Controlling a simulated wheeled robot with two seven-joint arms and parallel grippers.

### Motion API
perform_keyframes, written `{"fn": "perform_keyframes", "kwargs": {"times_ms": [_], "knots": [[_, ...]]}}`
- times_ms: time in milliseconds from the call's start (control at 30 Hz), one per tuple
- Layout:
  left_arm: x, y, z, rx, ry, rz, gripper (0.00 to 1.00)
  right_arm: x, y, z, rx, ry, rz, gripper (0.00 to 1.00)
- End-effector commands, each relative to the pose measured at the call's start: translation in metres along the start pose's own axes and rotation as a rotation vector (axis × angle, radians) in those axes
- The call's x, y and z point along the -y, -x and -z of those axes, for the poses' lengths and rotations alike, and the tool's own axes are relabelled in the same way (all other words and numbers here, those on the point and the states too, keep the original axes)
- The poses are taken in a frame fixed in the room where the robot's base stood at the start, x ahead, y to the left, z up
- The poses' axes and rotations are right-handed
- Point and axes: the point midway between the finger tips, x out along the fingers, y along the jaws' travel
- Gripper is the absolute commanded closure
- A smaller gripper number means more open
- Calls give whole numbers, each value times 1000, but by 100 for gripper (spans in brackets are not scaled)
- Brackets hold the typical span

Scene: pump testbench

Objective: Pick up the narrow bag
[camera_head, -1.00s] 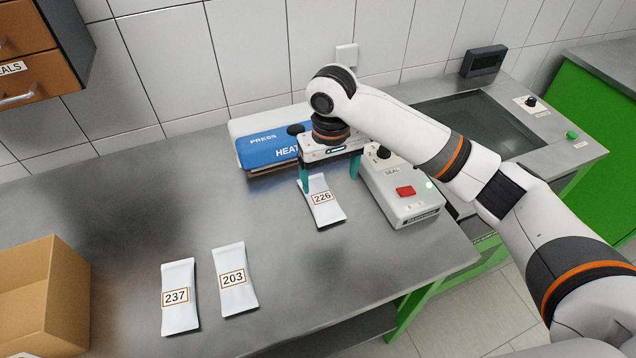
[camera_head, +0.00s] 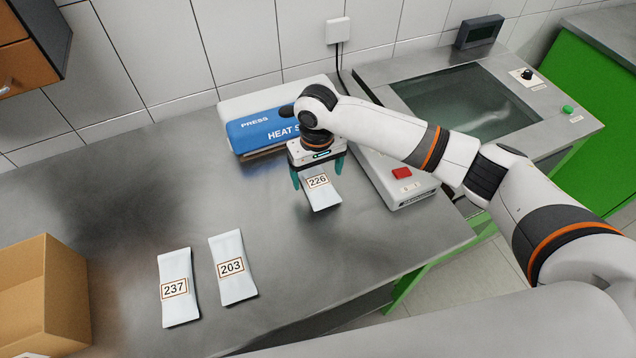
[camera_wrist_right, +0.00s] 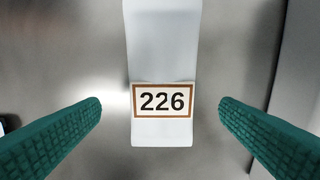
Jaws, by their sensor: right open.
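Three white bags with number labels lie on the grey bench: bag 226 (camera_head: 322,196), bag 203 (camera_head: 234,278) and bag 237 (camera_head: 178,300). Bag 226 also shows in the right wrist view (camera_wrist_right: 162,45), centred between the fingers. My right gripper (camera_head: 318,180) is open over bag 226, one teal finger on each side and a clear gap to both edges in the wrist view. It hides the upper part of the bag in the head view. I cannot tell how far the fingertips are above the bench. My left gripper is not in view.
A blue and white heat sealer (camera_head: 258,130) stands behind the right gripper, and its control box with a red button (camera_head: 402,173) is close to the right. A cardboard box (camera_head: 70,290) is at the left. The bench between box and sealer is bare.

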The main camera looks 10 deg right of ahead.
Motion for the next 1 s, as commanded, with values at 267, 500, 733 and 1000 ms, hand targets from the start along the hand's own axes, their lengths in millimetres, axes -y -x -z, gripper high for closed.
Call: {"fn": "perform_keyframes", "kwargs": {"times_ms": [267,500,733,1000], "knots": [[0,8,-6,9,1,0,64,2,-32,1,0,0,1,15],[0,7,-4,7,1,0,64,2,-33,1,1,0,1,16],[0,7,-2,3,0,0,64,2,-33,1,0,0,1,54],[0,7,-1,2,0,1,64,2,-32,1,1,0,1,73]]}}
